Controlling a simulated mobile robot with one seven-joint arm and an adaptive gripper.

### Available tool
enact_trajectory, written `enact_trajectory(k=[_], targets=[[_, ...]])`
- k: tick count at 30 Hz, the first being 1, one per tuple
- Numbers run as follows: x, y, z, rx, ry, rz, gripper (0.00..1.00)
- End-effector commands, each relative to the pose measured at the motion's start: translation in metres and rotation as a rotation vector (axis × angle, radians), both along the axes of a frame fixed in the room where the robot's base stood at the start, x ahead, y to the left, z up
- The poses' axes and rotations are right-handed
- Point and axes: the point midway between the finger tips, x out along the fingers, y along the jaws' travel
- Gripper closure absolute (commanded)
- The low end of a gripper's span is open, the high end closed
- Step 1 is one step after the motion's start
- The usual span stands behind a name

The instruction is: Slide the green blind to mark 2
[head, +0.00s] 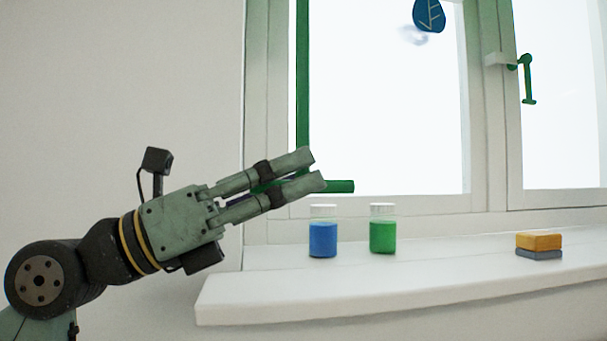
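The green blind shows as a thin green vertical bar (302,75) along the left side of the window pane. A short green horizontal bar (341,186) sits at its lower end, partly hidden behind my fingers. My gripper (318,169) points right and slightly up in front of this lower end. Its two fingers are parted with a narrow gap, and a bit of green shows between them. I cannot tell whether either finger touches the bar. No numbered mark is readable.
A white sill (440,275) runs below the window. On it stand a blue paint jar (323,239), a green paint jar (383,235) and a stacked orange-and-grey block (538,245). A green window handle (528,80) is at right; a blue leaf ornament (429,15) hangs above.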

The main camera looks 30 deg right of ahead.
Motion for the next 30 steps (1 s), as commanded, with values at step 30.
enact_trajectory(k=[30], targets=[[0.015,0.099,-0.034,-0.035,0.003,-0.004,0.67]])
